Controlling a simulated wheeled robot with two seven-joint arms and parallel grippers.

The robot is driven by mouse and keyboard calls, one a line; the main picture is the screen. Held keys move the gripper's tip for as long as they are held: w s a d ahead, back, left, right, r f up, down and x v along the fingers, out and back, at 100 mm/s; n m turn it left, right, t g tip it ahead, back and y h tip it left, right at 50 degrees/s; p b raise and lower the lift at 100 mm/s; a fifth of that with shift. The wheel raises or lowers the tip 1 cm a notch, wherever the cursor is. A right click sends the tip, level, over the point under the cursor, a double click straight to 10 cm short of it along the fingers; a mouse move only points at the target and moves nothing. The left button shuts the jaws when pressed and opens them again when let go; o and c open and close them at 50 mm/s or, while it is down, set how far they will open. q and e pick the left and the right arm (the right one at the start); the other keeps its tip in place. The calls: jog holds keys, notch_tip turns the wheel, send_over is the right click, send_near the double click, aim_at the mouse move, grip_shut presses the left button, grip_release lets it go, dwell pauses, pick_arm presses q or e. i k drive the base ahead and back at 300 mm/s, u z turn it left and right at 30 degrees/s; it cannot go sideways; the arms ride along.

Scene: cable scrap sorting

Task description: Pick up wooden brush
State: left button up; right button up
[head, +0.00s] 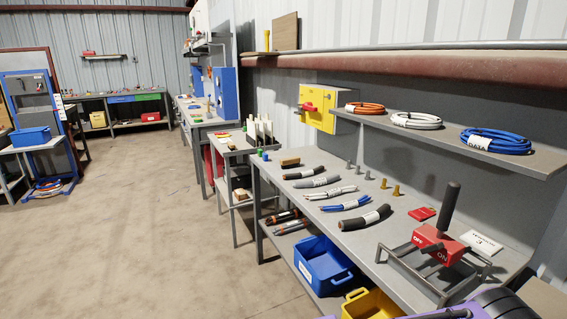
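A small block with a tan wooden top and a dark lower part, which looks like the wooden brush (290,162), lies at the far left end of the grey workbench (345,240). It is beside the cable pieces and too small to make out bristles. Another small tan wooden piece (241,194) is on the lower shelf of the cart to the left; I cannot tell what it is. Neither of my grippers is in view. Purple and dark parts at the bottom right corner seem to be mine.
Several cable scraps (363,218) and brass pieces lie along the bench. A red switch on a metal frame (437,246) stands nearer. Blue (323,264) and yellow (371,304) bins are below. A shelf (450,140) with cable coils overhangs the bench. The floor at left is clear.

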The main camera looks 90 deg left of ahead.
aim_at(289, 162)
jog(key=u, duration=4.1)
jog(key=i, duration=3.05)
jog(key=z, duration=3.3)
